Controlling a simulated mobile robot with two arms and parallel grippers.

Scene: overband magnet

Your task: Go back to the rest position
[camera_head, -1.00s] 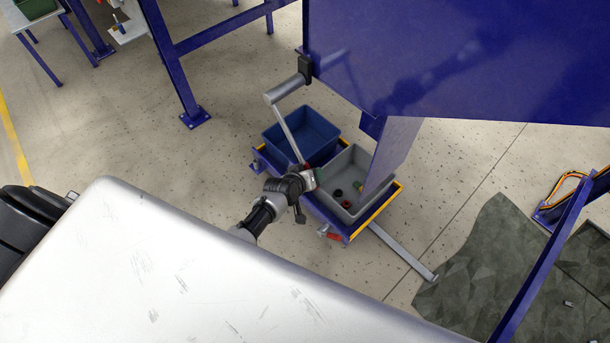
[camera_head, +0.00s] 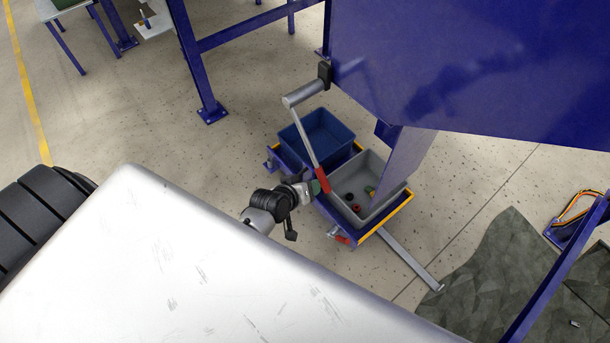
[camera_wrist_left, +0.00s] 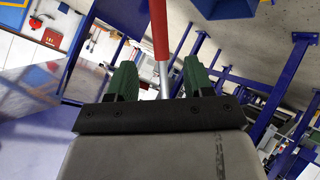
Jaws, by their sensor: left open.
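My left gripper (camera_head: 317,187) is at the lower end of a crank lever (camera_head: 304,136), close beside its red handle (camera_head: 323,180). In the left wrist view the gripper (camera_wrist_left: 159,66) is open, with its two green fingers apart. The red handle (camera_wrist_left: 159,28) and a grey rod show between and beyond the fingers, with gaps on both sides. From the head view I cannot tell how far the fingertips are from the handle. My right gripper is not in view.
A trolley holds a blue bin (camera_head: 322,140) and a grey bin (camera_head: 374,217) with small parts. A large blue panel (camera_head: 470,70) overhangs the right side. A blue post (camera_head: 196,60) stands behind. Open floor (camera_head: 110,130) lies to the left.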

